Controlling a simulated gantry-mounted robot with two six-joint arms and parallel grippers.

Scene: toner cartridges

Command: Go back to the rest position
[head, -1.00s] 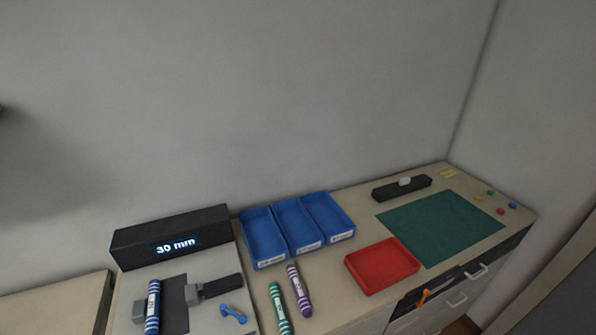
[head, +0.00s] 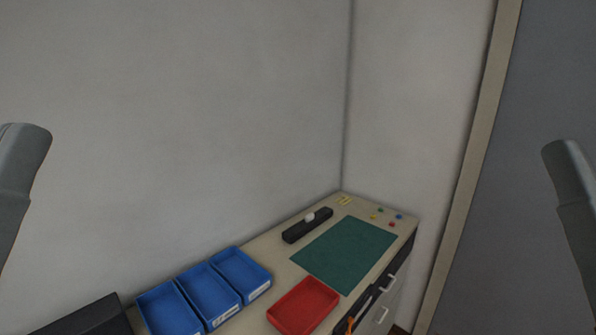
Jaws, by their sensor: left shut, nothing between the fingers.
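Neither gripper's fingers show in the head view. Only grey parts of my own arms show, one at the left edge and one at the right edge, both raised in front of the walls and clear of the worktop. Whatever lies at their far ends is outside the picture. I see nothing held.
The worktop carries three blue trays (head: 249,296), a red tray (head: 328,312), a green mat (head: 318,272) and a black bar (head: 296,235) with a white piece. Small coloured buttons (head: 391,224) sit at the far corner. A dark box (head: 88,318) is cut off at lower left.

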